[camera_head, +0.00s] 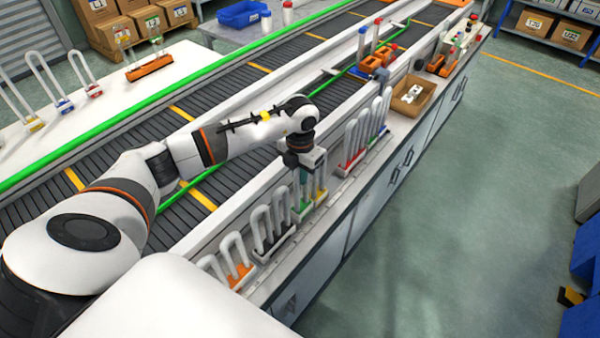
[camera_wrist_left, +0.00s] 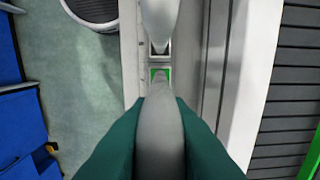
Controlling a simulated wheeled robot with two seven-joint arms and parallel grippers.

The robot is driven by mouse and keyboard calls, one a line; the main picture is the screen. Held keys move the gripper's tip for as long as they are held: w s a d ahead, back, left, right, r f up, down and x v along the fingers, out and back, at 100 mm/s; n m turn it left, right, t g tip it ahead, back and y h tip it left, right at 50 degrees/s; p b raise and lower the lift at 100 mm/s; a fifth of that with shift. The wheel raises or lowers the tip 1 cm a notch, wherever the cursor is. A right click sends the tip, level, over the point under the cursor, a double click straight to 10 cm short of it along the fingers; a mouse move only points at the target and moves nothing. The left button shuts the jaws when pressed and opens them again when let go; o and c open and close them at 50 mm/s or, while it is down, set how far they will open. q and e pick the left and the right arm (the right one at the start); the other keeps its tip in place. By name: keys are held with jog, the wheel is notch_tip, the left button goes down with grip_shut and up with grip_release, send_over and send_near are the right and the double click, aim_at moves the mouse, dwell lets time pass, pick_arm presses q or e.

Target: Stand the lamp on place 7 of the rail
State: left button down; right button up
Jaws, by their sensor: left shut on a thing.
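My left gripper (camera_head: 309,188) points down over the rail (camera_head: 330,209) on the long bench. In the left wrist view its teal fingers (camera_wrist_left: 160,135) are shut on a pale, upright lamp tube (camera_wrist_left: 158,150). A green base part (camera_wrist_left: 160,74) shows just beyond this tube, at rail level. I cannot tell whether the held lamp touches the rail. In the head view the gripper hides most of the lamp. Another white lamp tube (camera_wrist_left: 160,22) with a dark base stands just beyond it. Place numbers are not readable. My right gripper is not in view.
Lamps with black bases (camera_head: 272,244) and orange bases (camera_head: 240,275) stand nearer along the rail. Another lamp group (camera_head: 362,140) stands farther along. A cardboard box (camera_head: 413,96) sits beyond. A conveyor (camera_head: 230,190) runs behind the bench; the floor (camera_head: 450,220) in front is clear.

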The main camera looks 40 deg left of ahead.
pick_arm(q)
jog(key=shift+f+b, duration=0.75)
jog(key=shift+f, duration=0.1)
dwell(0.3)
jog(key=c, duration=1.3)
grip_release()
notch_tip(320, 180, up, 12)
jog(key=b, duration=0.3)
jog(key=shift+r, duration=0.15)
notch_tip(320, 180, up, 9)
jog(key=p, duration=0.6)
